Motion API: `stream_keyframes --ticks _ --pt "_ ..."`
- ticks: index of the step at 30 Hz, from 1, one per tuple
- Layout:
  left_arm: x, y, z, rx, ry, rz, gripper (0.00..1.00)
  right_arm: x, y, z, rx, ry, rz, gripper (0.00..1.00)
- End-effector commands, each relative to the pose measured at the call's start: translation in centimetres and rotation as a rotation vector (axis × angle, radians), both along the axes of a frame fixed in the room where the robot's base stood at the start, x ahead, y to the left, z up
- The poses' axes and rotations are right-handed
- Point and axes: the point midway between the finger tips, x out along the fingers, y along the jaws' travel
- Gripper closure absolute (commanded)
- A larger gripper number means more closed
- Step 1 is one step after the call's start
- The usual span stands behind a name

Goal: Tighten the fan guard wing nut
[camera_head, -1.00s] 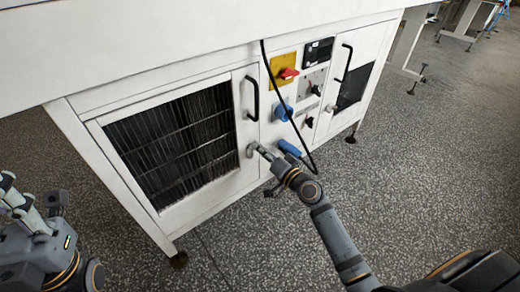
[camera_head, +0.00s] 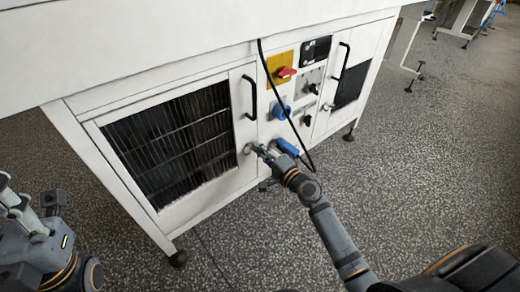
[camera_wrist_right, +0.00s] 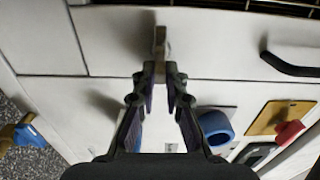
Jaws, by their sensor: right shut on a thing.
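The wing nut (camera_head: 248,148) is a small metal piece on the white front frame, just right of the dark fan guard grille (camera_head: 172,142). In the right wrist view the wing nut (camera_wrist_right: 160,40) stands upright between my fingertips. My right gripper (camera_head: 259,149) is shut on it, pointing at the panel; its two fingers (camera_wrist_right: 160,72) meet around the nut's near end. The fingers partly hide the nut. My left gripper (camera_head: 36,205) is at the lower left edge, away from the cabinet, with its fingers apart and nothing seen between them.
A black door handle (camera_head: 250,97) is above the nut. A blue plug (camera_head: 281,111), another blue part (camera_head: 287,147) and a red switch (camera_head: 286,72) are to its right. A black cable (camera_head: 279,92) hangs close to my right gripper. The speckled floor in front is clear.

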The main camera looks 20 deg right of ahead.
Motion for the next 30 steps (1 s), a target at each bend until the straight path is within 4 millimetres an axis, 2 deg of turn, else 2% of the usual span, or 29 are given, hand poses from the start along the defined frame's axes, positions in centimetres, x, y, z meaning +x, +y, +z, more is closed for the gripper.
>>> stream_keyframes --ticks 16,17,21,30 --pt "0.00 -0.03 0.02 0.002 0.000 -0.001 0.67 0.00 -0.04 -0.10 0.023 0.009 -0.002 1.00" --pt "0.00 -0.04 0.02 0.002 0.000 -0.001 0.67 0.00 -0.04 -0.10 0.022 0.009 -0.002 0.86" --pt "0.00 -0.04 0.02 0.002 0.000 -0.001 0.67 0.00 -0.03 -0.10 0.021 0.009 -0.001 0.67" --pt "0.09 -0.04 -0.07 0.003 0.004 -0.001 0.67 -0.10 -0.06 -0.09 0.020 0.008 -0.001 0.66"
